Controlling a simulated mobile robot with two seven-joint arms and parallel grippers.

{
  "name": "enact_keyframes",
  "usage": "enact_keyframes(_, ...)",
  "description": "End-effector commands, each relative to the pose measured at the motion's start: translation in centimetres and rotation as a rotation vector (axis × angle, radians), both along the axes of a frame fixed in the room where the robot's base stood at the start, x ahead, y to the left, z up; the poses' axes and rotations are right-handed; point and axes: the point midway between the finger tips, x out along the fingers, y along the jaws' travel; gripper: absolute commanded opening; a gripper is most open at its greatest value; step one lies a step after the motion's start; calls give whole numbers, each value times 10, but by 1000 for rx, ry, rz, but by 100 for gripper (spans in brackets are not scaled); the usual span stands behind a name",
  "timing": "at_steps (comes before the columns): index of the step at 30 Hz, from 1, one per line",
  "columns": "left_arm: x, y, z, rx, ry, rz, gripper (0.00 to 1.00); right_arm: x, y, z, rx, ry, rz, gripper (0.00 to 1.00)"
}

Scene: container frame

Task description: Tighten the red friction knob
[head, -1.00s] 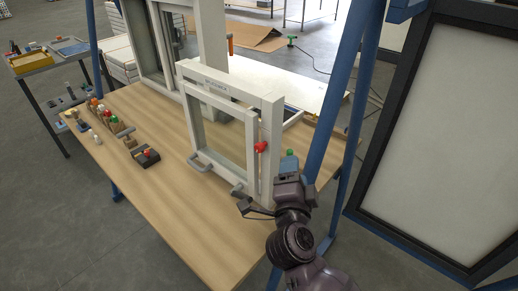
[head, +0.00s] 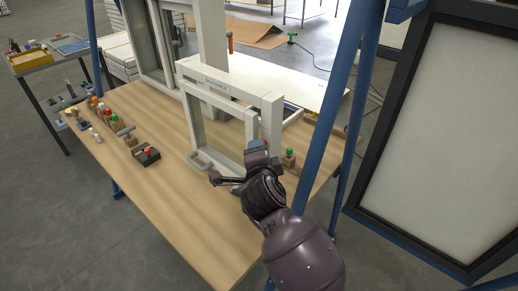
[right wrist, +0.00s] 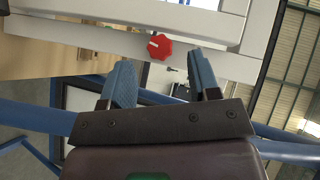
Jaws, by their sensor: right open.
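The red friction knob (right wrist: 159,47) is lobed with a white mark and sits on a white frame member in the right wrist view. In the head view, my right arm hides most or all of it, at the right post of the small white window frame (head: 272,112). My right gripper (right wrist: 163,76) is open with blue fingers. The knob shows beyond the gap between the fingertips, roughly centred and not visibly gripped. In the head view, the right gripper (head: 257,146) is close to the right post. My left gripper is not in view.
A grey handle (head: 199,161) stands out from the lower left of the small frame. A green-topped item (head: 289,153) stands right of my gripper. A black box with a red button (head: 147,155) and several small items lie left. The table front (head: 185,215) is clear.

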Motion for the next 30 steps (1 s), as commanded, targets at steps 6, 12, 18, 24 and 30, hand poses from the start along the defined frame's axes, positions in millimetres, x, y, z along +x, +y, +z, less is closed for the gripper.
enact_keyframes(6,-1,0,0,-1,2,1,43,25,-1,-6,0,1,-1,56)
enact_keyframes(12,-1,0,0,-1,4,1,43,32,-1,-8,1,0,0,56)
enact_keyframes(18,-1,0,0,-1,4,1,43,33,-1,-8,1,0,0,56)
enact_keyframes(24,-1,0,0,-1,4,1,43,33,-1,-8,1,0,-1,33)
enact_keyframes(30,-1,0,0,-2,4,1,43,32,-1,-8,1,0,-1,7)
